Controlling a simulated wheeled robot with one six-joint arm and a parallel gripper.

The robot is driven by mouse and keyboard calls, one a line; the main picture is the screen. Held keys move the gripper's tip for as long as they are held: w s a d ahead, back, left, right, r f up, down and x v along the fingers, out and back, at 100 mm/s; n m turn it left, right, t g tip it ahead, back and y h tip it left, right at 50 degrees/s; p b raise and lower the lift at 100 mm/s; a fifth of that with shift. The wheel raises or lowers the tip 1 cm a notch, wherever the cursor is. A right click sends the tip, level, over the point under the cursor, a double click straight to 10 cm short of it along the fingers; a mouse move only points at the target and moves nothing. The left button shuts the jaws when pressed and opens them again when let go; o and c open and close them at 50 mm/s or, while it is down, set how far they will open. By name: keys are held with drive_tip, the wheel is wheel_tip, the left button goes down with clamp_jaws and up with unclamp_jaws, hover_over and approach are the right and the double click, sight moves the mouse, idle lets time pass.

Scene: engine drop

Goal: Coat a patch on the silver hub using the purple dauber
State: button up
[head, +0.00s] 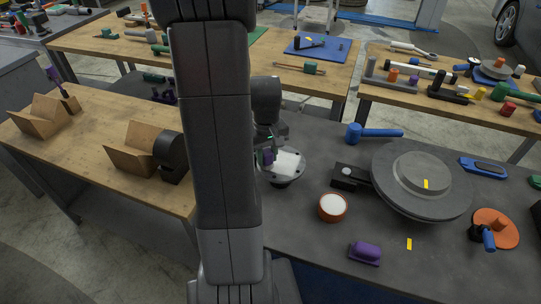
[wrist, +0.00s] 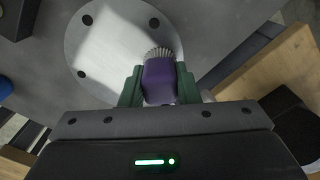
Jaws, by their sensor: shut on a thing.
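The silver hub (head: 297,174) is a round flanged disc with dark bolt holes, standing on the dark bench. A pale whitish patch (head: 289,162) covers part of its top. The hub (wrist: 82,55) fills the upper left of the wrist view. My gripper (head: 266,150) is at the hub's left side, partly hidden behind my arm. In the wrist view my gripper (wrist: 159,85) has its green fingers shut on the purple dauber (wrist: 160,85). The dauber's grey bristles lie over the hub's near rim. I cannot tell whether they touch it.
An orange-brown tin with white contents (head: 333,208) stands right of the hub. A purple-handled block (head: 366,252) lies in front. A blue mallet (head: 374,133) and a large grey stepped disc (head: 422,182) are farther right. Wooden V-blocks (head: 135,150) stand on the left bench.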

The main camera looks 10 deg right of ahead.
drive_tip(key=shift+w+a, duration=0.4)
drive_tip(key=shift+a, duration=0.15)
drive_tip(key=shift+s+d+f, duration=0.1)
drive_tip(key=shift+s+d, duration=0.05)
drive_tip(key=shift+s+d, duration=0.4)
drive_tip(key=shift+d, duration=0.25)
drive_tip(key=shift+s+d, duration=0.4)
drive_tip(key=shift+d, duration=0.2)
idle(0.4)
